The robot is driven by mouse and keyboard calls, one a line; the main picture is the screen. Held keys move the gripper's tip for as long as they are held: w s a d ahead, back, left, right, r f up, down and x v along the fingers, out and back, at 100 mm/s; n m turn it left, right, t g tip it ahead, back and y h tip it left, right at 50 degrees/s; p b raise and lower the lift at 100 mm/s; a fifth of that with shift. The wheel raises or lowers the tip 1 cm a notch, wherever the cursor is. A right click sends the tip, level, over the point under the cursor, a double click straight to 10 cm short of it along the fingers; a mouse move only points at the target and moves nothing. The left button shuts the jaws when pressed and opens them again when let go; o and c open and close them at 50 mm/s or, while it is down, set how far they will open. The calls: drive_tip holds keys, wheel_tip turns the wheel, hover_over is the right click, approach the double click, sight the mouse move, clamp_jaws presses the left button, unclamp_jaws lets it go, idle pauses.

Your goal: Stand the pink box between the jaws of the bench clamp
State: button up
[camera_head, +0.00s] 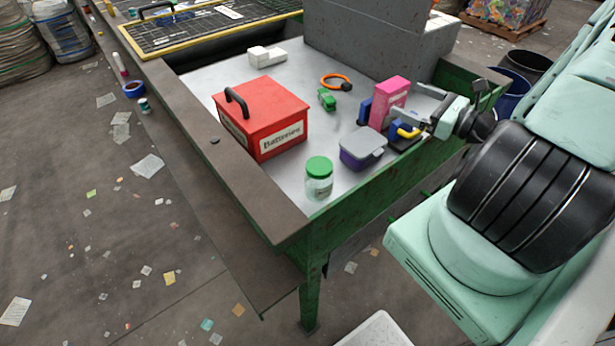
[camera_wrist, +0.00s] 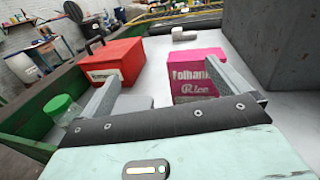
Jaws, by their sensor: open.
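The bench clamp is blue with a yellow handle (camera_head: 408,132); a blue jaw (camera_head: 364,112) shows left of the box and more blue in front. The box appears between these blue parts, but its base is hidden, so I cannot tell how it is seated. My gripper (camera_head: 416,101) is open just right of the box. In the wrist view, my gripper (camera_wrist: 160,74) has its fingers apart, with the box nearer the right finger.
A red batteries box (camera_head: 284,114), a grey-lidded purple tub (camera_head: 362,150) and a green-lidded jar (camera_head: 319,180) stand left of the clamp. A green toy (camera_head: 327,99), an orange ring (camera_head: 337,80) and a white block (camera_head: 267,56) lie farther back. A grey wall (camera_head: 365,40) rises behind.

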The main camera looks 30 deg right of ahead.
drive_tip(key=a+r+n+g+y, duration=0.2)
drive_tip(key=a+n+g+y, duration=0.2)
drive_tip(key=a+n+g, duration=0.65)
drive_tip(key=a+r+n+g+y, duration=0.2)
drive_tip(key=a+n+g+y, duration=0.3)
drive_tip(key=a, duration=1)
drive_tip(key=s+a+r+n+g+h, duration=0.1)
drive_tip(key=s+a+n+h, duration=0.5)
drive_tip(key=n, duration=0.6)
drive_tip(key=s+a+r+n+h, duration=0.3)
drive_tip(key=s+a+n+h, duration=0.4)
drive_tip(key=n, duration=0.5)
drive_tip(key=a, duration=0.2)
drive_tip(key=shift+a+n+g, duration=0.3)
drive_tip(key=shift+n+g, duration=0.05)
